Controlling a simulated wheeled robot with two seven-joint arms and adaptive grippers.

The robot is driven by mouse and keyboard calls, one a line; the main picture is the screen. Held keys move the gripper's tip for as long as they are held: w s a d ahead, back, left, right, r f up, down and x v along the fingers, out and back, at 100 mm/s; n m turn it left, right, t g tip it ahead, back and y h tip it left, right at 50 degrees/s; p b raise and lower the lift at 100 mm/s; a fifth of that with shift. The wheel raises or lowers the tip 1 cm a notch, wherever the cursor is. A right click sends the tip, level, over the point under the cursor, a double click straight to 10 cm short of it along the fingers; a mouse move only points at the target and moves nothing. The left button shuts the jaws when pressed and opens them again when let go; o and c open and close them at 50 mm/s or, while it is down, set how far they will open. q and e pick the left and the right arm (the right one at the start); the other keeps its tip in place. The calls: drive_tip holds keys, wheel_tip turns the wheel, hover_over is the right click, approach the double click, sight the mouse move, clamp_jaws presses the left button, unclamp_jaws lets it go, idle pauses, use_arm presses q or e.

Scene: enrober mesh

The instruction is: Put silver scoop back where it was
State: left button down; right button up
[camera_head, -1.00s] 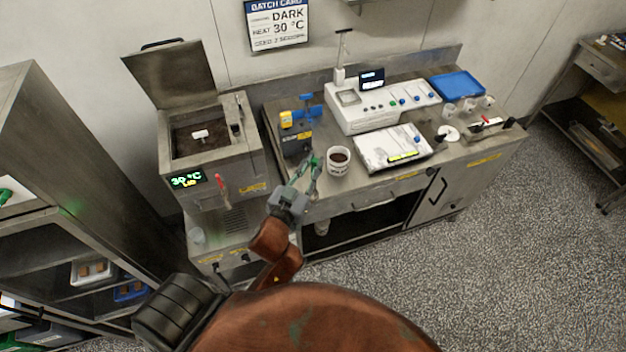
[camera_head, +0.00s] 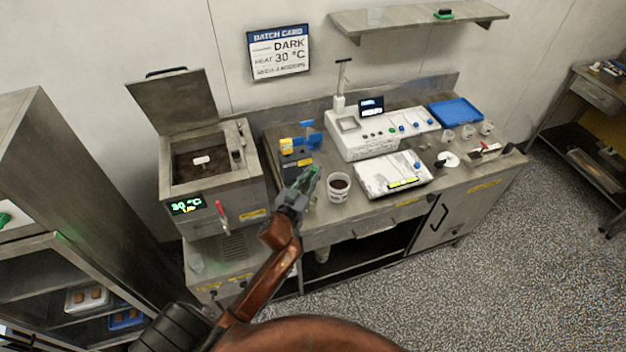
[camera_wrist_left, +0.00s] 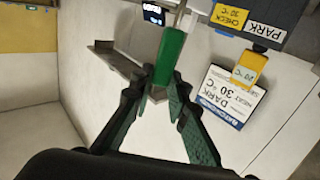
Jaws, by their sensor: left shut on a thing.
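My left gripper (camera_head: 300,191) is in front of the worktop, just left of the white cup. In the left wrist view its fingers (camera_wrist_left: 160,90) are shut on a green handle (camera_wrist_left: 169,55) with a thin metal shaft running up from it. This appears to be the silver scoop; its bowl is out of that view and not clear in the head view. A black station (camera_head: 297,163) with a yellow device (camera_head: 286,146) and a blue part (camera_head: 310,137) stands behind the gripper. My right gripper is not in view.
The white cup (camera_head: 339,187) with dark contents stands close to the right of the gripper. A white scale (camera_head: 393,175) and a white machine (camera_head: 380,130) are farther right. The open-lidded melter (camera_head: 215,200) stands left.

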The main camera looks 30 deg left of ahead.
use_arm(q)
drive_tip(key=shift+w+f, duration=0.1)
drive_tip(key=shift+f, duration=1.65)
drive_tip(key=c, duration=1.8)
unclamp_jaws()
drive_tip(key=shift+c, duration=0.2)
drive_tip(key=s, duration=1.2)
drive_tip(key=shift+d+b, duration=0.4)
drive_tip(key=shift+d, duration=0.05)
